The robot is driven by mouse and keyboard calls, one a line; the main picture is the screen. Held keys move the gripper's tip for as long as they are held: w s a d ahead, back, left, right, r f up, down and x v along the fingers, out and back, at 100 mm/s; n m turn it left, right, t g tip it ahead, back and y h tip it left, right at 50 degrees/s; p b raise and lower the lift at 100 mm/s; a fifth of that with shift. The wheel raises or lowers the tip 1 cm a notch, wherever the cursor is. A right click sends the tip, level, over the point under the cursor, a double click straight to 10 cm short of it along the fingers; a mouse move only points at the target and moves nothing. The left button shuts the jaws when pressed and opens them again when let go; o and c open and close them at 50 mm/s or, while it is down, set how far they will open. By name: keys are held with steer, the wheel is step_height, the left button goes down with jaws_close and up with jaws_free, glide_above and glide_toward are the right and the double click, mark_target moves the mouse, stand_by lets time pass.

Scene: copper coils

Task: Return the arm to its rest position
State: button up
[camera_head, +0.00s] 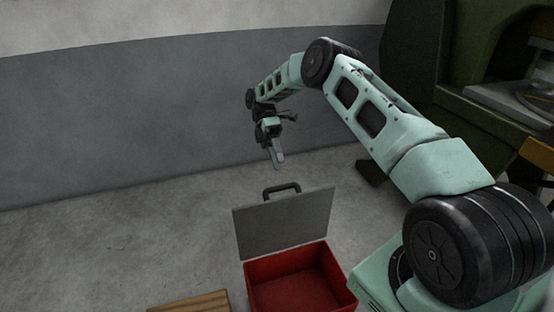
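My arm reaches from the lower right up to a bend at the upper middle, then down toward the left. My gripper (279,163) hangs at its end, pointing down, in the air above and behind the open box. Its fingers look close together, but they are too small and overlapped to tell if they are open or shut. I see nothing held in it.
A red box (258,270) with a raised grey lid (288,224) and dark handle (281,189) stands below. A wooden surface (190,303) is at the bottom edge. A dark green machine (425,60) stands at right. Grey floor (100,240) at left is clear.

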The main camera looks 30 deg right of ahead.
stand_by(0.3)
steer(key=s+a+r+m+t+h, duration=0.1)
steer(key=s+a+r+t, duration=0.1)
steer(key=s+a+r, duration=0.35)
steer(key=s+a+r+m+t+h, duration=0.1)
steer(key=s+a+r+t, duration=0.15)
steer(key=a, duration=0.65)
steer(key=s+a+r+m+t+h, duration=0.1)
steer(key=s+a+r, duration=0.25)
steer(key=a, duration=0.35)
steer(key=s+a+r+m+t, duration=0.1)
steer(key=s+r+m+t, duration=0.15)
steer(key=s, duration=0.75)
steer(key=s+a+r+m+t, duration=0.1)
steer(key=s+m+t, duration=0.15)
steer(key=s, duration=0.75)
step_height(320, 180, up, 29)
steer(key=p, duration=3)
steer(key=shift+w+a+r+n+t, duration=0.15)
steer(key=shift+n+t, duration=0.15)
steer(key=shift+t, duration=0.15)
